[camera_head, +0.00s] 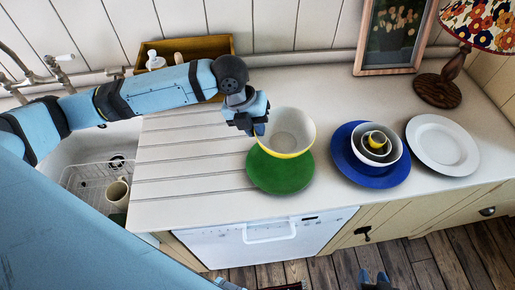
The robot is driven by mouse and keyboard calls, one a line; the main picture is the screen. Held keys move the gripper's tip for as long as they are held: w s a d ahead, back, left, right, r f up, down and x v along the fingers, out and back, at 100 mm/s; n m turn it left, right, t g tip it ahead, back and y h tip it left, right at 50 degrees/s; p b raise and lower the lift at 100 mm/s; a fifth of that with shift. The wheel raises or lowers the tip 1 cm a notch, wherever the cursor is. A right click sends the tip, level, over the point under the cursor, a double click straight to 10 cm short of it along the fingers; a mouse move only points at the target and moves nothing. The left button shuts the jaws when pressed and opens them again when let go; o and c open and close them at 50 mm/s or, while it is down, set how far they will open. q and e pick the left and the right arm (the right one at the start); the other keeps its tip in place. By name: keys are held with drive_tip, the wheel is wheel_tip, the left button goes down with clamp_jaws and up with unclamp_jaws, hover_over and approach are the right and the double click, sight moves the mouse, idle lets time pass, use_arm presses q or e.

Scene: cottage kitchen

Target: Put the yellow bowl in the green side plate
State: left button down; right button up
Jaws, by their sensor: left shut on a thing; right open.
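The yellow bowl (289,132), yellow outside with a pale inside, is over the green side plate (281,178), tilted a little. My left gripper (262,124) is shut on the left side of its rim. The bowl hides the back part of the plate; whether they touch I cannot tell. The plate lies flat near the counter's front edge. My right gripper (374,281) shows only in part at the bottom edge, in front of the cabinets, open and empty.
Right of the green plate, a blue plate (398,178) holds nested bowls with a small yellow item inside. A white plate (442,146) lies beyond it. A lamp (439,90) and a picture frame (391,36) stand behind. The sink with a rack and mug (116,193) is at the left.

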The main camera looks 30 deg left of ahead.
use_arm(q)
wheel_tip(320, 180, down, 9)
drive_tip(key=shift+f+p, duration=0.2)
drive_tip(key=shift+p, duration=0.2)
drive_tip(key=shift+f, duration=0.25)
drive_tip(key=shift+f, duration=0.3)
drive_tip(key=c, duration=1.1)
unclamp_jaws()
drive_tip(key=shift+c, duration=0.2)
drive_tip(key=shift+r, duration=0.1)
